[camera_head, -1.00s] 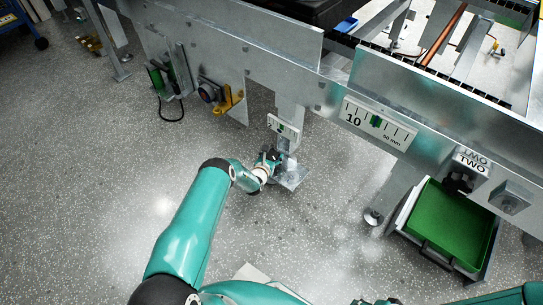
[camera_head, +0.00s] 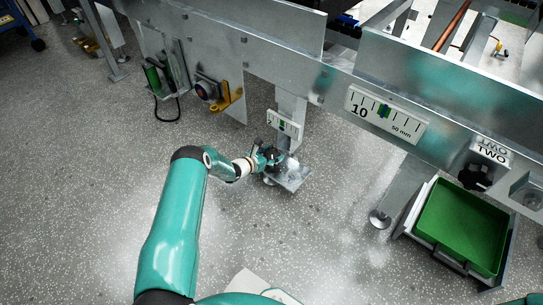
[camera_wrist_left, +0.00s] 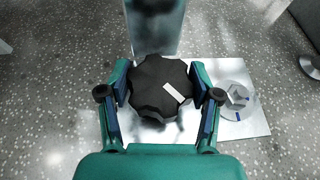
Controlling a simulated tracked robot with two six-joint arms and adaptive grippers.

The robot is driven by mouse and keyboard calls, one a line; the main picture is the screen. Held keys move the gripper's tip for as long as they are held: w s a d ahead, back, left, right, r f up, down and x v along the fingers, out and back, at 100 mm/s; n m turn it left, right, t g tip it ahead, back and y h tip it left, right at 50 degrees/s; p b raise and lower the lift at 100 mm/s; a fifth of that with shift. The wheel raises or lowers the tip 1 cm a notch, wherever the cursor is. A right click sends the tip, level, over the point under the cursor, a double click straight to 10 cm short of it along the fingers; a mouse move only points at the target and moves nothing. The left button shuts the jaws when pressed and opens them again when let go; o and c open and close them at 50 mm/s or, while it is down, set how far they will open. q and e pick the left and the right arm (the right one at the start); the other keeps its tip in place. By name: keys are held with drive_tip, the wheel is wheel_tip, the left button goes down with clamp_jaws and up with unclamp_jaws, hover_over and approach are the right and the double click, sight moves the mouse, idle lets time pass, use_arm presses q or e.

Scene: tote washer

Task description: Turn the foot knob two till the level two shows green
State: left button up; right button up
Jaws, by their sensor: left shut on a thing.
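A black lobed foot knob (camera_wrist_left: 150,80) with a white mark on its top sits over a metal foot plate (camera_wrist_left: 245,125). My left gripper (camera_wrist_left: 160,95) is shut on this knob, one finger on each side. In the head view my left gripper (camera_head: 267,160) is at the foot of a machine leg, mostly covering the knob. A small white plate (camera_head: 284,125) on that leg, just above the gripper, reads 2 and shows a small green patch. Its fine marks are too small to read. My right gripper is out of view.
A larger scale (camera_head: 387,115) marked 10 and 50 mm has a green and dark pointer. A black knob (camera_head: 475,177) hangs under a TWO label (camera_head: 492,151). A green tray (camera_head: 460,228) stands at right. Open speckled floor lies left.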

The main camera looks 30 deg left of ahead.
use_arm(q)
drive_tip(key=o, duration=1.1)
drive_tip(key=shift+o, duration=0.2)
drive_tip(key=v, duration=1.2)
